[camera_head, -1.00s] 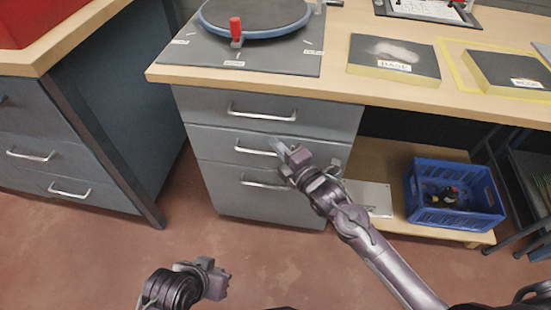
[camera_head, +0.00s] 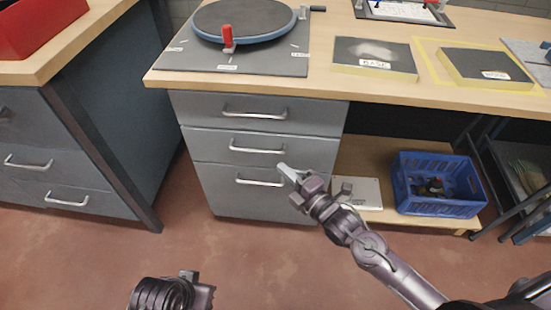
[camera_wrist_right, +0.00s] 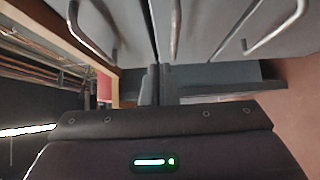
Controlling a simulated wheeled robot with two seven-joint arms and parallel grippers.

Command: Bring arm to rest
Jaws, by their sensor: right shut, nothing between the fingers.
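My right gripper (camera_head: 287,172) is shut and empty in the head view, in front of the lower part of the grey drawer cabinet (camera_head: 265,208). It covers a little of the front near the right end of the bottom drawer's handle (camera_head: 258,181). In the right wrist view the fingers (camera_wrist_right: 157,85) are together, with drawer handles beyond them. My left gripper (camera_head: 198,290) is low in the head view over the floor, partly cut off by the bottom edge, and I cannot make out its jaws.
The workbench (camera_head: 330,92) carries a round turntable (camera_head: 245,20) and two dark pads. A blue crate (camera_head: 437,190) stands on the low shelf to the right of my right gripper. Another cabinet (camera_head: 60,150) is at the left. The floor (camera_head: 240,255) before the drawers is clear.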

